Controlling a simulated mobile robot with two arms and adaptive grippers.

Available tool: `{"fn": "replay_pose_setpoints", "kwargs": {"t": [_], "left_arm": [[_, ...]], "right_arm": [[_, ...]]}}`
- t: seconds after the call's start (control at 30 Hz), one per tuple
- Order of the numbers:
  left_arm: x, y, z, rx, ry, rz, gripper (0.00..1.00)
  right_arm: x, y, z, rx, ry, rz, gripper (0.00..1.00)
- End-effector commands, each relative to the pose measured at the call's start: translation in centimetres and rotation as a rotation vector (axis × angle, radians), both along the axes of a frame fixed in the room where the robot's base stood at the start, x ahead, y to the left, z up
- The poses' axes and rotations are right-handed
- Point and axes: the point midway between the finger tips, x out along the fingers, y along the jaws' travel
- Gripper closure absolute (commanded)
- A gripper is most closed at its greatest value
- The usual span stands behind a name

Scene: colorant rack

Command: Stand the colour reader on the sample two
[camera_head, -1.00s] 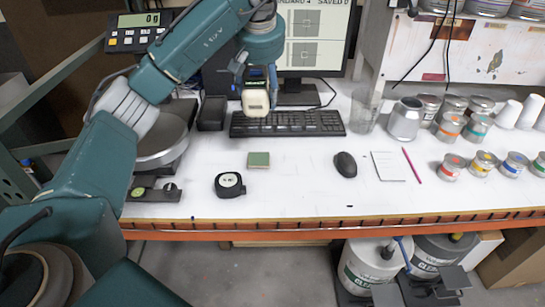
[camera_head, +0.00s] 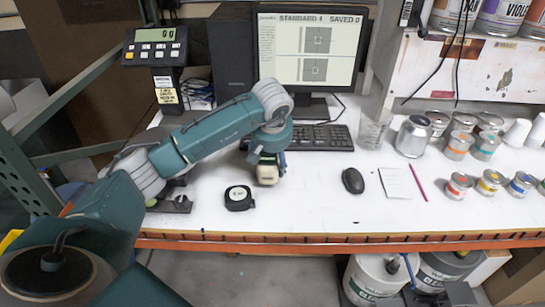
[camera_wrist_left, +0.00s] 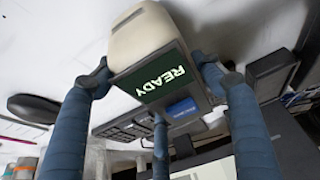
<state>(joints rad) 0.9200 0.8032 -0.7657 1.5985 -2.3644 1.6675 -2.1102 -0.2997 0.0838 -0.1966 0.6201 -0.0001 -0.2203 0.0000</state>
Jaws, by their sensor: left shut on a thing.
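The colour reader, a cream block (camera_head: 267,174) with a dark screen, is low over the white bench in the head view. In the left wrist view the reader (camera_wrist_left: 150,45) fills the middle, its screen showing "READY". My left gripper (camera_head: 267,157) is shut on it, with blue fingers on both sides in the left wrist view (camera_wrist_left: 155,78). The small green sample square is hidden behind the reader and gripper. I cannot tell whether the reader touches it. My right gripper is not in view.
A mouse (camera_head: 353,181), notepad (camera_head: 395,183) and pink pencil (camera_head: 418,182) lie to the right. The keyboard (camera_head: 320,137) and monitor (camera_head: 310,45) are behind. Several paint tins stand at right; the bench's front edge (camera_head: 330,241) is near.

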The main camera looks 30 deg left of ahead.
Motion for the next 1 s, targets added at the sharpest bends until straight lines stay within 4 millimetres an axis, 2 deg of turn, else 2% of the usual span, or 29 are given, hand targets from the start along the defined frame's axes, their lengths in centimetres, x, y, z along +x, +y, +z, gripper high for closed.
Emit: {"fn": "replay_pose_setpoints", "kwargs": {"t": [0.43, 0.47, 0.53, 0.83, 1.0], "left_arm": [[0.1, 0.1, -0.7, 0.001, -0.005, 0.000, 0.83], [0.0, 0.0, -0.8, 0.000, -0.001, 0.001, 0.27], [0.0, 0.0, -0.8, 0.000, -0.001, 0.001, 0.14], [0.0, 0.0, -0.6, 0.000, -0.001, 0.001, 0.14], [-0.3, -0.2, 0.7, 0.001, -0.006, 0.001, 0.14]], "right_arm": [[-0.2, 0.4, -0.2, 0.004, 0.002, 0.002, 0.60], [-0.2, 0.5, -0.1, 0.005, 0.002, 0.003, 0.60], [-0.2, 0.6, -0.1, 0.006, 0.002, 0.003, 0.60], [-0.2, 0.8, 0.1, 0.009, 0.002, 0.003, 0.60], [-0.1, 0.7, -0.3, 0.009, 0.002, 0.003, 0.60]]}}
